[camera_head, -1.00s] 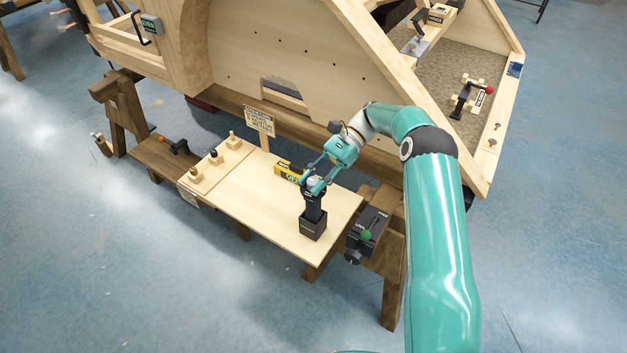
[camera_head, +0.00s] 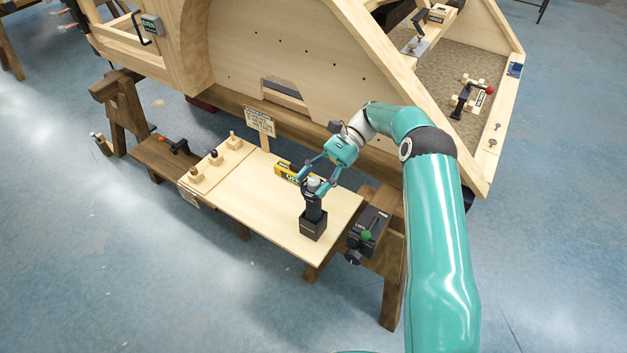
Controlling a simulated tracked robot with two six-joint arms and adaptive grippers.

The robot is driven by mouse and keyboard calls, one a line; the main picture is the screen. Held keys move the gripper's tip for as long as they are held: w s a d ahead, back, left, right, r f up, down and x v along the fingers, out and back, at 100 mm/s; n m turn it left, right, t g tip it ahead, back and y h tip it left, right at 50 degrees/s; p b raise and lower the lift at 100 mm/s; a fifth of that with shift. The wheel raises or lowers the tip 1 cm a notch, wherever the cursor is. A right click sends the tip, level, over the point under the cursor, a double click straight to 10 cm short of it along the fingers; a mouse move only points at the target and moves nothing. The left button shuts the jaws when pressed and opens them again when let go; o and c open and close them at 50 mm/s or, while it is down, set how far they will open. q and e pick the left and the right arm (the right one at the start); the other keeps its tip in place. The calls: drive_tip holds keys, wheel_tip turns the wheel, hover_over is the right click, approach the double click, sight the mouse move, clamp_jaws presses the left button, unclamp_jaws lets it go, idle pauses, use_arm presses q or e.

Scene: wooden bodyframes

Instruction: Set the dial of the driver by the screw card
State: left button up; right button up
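The black driver (camera_head: 313,208) stands upright in a black block on the light wooden board. Its grey round top, which looks like the dial (camera_head: 314,185), faces up. My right gripper (camera_head: 312,185) is at this top, with its teal fingers spread on either side of it. The fingers look apart from the dial, though contact is hard to judge. A small lettered card (camera_head: 260,121) stands on a post at the board's back edge; its text is too small to read surely. My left gripper is not in view.
A yellow and black box (camera_head: 288,171) lies just behind the driver. A black box with a green knob (camera_head: 368,230) is right of the board. The large wooden bodyframe (camera_head: 300,55) rises behind. The board's front middle is clear.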

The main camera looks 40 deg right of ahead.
sight(313, 180)
drive_tip(key=shift+r, duration=0.1)
wheel_tip(313, 180, up, 10)
drive_tip(key=shift+f, duration=0.15)
idle(0.5)
